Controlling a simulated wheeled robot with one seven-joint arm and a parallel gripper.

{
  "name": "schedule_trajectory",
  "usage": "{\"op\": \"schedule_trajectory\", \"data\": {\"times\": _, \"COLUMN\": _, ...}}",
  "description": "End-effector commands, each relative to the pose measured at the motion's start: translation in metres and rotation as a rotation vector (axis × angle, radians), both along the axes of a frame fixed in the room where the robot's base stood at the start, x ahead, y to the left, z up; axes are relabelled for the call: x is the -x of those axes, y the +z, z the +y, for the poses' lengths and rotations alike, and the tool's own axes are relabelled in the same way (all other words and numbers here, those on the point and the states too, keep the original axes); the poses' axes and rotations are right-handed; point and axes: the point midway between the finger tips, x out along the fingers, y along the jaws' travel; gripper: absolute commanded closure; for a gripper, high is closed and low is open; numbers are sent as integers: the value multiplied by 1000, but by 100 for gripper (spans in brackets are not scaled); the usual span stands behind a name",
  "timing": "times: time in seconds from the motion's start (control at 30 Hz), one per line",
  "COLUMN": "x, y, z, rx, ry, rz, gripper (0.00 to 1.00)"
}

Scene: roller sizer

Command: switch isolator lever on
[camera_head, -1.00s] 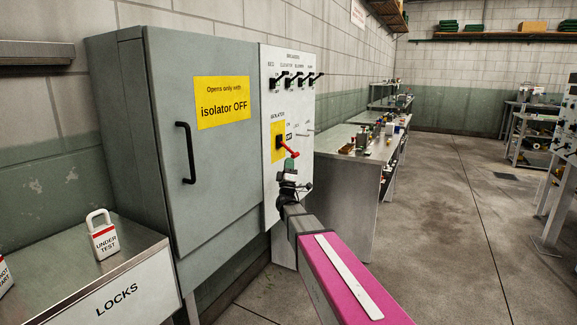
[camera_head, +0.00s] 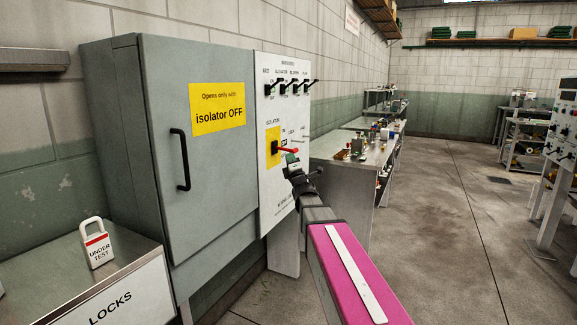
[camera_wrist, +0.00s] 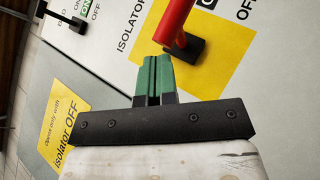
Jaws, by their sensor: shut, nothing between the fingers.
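The isolator has a red lever (camera_head: 288,150) on a black base against a yellow plate (camera_head: 269,160) on the white panel. The lever now sticks out roughly level to the right in the head view. The red lever (camera_wrist: 174,20) also shows at the top of the wrist view, its outer end cut off. My gripper (camera_head: 291,159) is just below the lever. In the wrist view my gripper (camera_wrist: 156,62) has its green fingers together and empty, close beneath the red lever. I cannot tell whether they touch it.
Several black breaker levers (camera_head: 291,88) sit higher on the panel. The grey cabinet door (camera_head: 210,160) with a black handle (camera_head: 181,160) is to the left. A bench with a padlock (camera_head: 97,243) is at front left. Another bench (camera_head: 345,170) stands behind my arm.

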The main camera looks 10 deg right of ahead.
Motion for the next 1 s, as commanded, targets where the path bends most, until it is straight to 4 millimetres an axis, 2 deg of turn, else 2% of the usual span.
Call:
{"op": "schedule_trajectory", "data": {"times": 0.4, "x": 1, "y": 20, "z": -2, "rx": 149, "ry": 0, "rz": 108, "gripper": 100}}
{"op": "schedule_trajectory", "data": {"times": 1.0, "x": -1, "y": 49, "z": 1, "rx": 145, "ry": 1, "rz": 107, "gripper": 100}}
